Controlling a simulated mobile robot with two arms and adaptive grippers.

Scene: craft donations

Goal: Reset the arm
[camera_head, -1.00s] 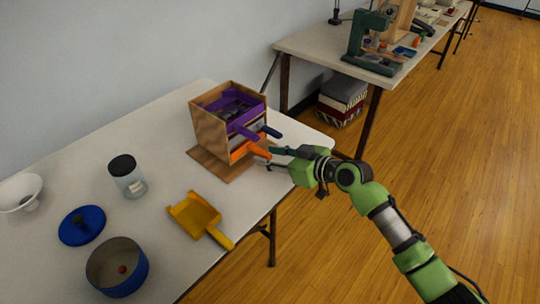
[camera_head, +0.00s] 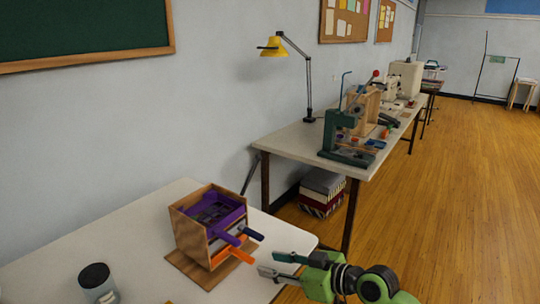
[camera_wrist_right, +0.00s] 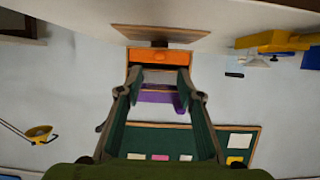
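My right gripper (camera_head: 279,266) is at the bottom of the head view, with its arm coming in from the lower right. Its two fingers are spread apart with nothing between them. They point toward the small wooden drawer box (camera_head: 187,235) and are a short way from its handles. In the right wrist view the open fingers (camera_wrist_right: 160,82) frame the box's orange drawer (camera_wrist_right: 160,57) and purple drawer (camera_wrist_right: 163,103), and the picture is upside down. My left gripper is not in view.
The box stands on a white table (camera_head: 120,245) with a dark-lidded jar (camera_head: 97,280) at the left. A second table (camera_head: 300,143) with a green press (camera_head: 340,140) stands behind. Patterned boxes (camera_head: 322,190) sit under it. The wooden floor at right is clear.

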